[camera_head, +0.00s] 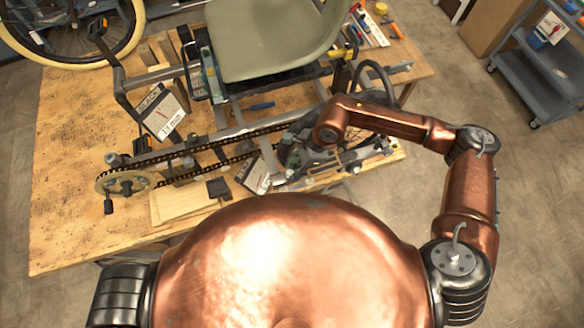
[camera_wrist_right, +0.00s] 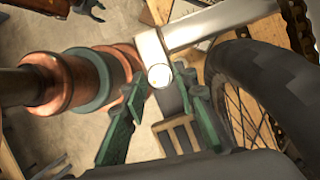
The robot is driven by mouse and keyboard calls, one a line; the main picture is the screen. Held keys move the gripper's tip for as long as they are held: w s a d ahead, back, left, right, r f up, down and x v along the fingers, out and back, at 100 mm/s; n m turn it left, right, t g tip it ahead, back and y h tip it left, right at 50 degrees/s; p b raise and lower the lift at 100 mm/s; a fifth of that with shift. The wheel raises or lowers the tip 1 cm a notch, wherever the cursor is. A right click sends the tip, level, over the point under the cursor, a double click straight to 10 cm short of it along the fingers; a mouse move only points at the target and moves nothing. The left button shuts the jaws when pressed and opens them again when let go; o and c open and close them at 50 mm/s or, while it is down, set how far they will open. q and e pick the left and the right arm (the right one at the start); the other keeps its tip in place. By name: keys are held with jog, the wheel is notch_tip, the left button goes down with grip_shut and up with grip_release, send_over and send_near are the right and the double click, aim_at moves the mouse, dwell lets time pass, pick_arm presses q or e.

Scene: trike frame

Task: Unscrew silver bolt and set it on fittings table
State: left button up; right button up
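In the wrist view, a silver cylindrical piece (camera_wrist_right: 158,74) with a round pale end sits at the end of a light metal tube (camera_wrist_right: 215,22). I cannot tell whether it is the silver bolt. My right gripper (camera_wrist_right: 160,84) has its two green fingers apart, one on each side of this piece, with a visible gap between them. In the head view my right gripper (camera_head: 294,150) is low at the trike frame (camera_head: 237,112), by the chain's right end, partly hidden by clutter. My left gripper is in neither view. No table is clearly marked as the fittings table.
The trike stands on a wooden workbench (camera_head: 75,205). A chain (camera_head: 205,142) and a black tyre (camera_wrist_right: 262,85) are close to the right gripper. Printed cards (camera_head: 160,112) stand on the bench. A grey cart (camera_head: 545,75) stands at the far right, with clear floor around it.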

jog(key=m+t, duration=0.1)
jog(key=m, duration=0.2)
jog(key=shift+s, duration=0.15)
jog(key=shift+c, duration=0.3)
jog(key=c, duration=0.5)
jog(key=n, duration=0.2)
jog(key=n+g, duration=0.1)
jog(key=n, duration=0.1)
jog(key=n+g, duration=0.1)
jog(key=shift+w+n+h, duration=0.25)
jog(key=shift+n+h, duration=0.05)
jog(key=shift+n, duration=0.1)
jog(key=n+g, duration=0.1)
jog(key=n, duration=0.2)
jog(key=n+g+h, duration=0.1)
jog(key=n, duration=0.2)
jog(key=shift+w+a, duration=0.15)
jog(key=o, duration=0.6)
jog(key=shift+c, duration=0.2)
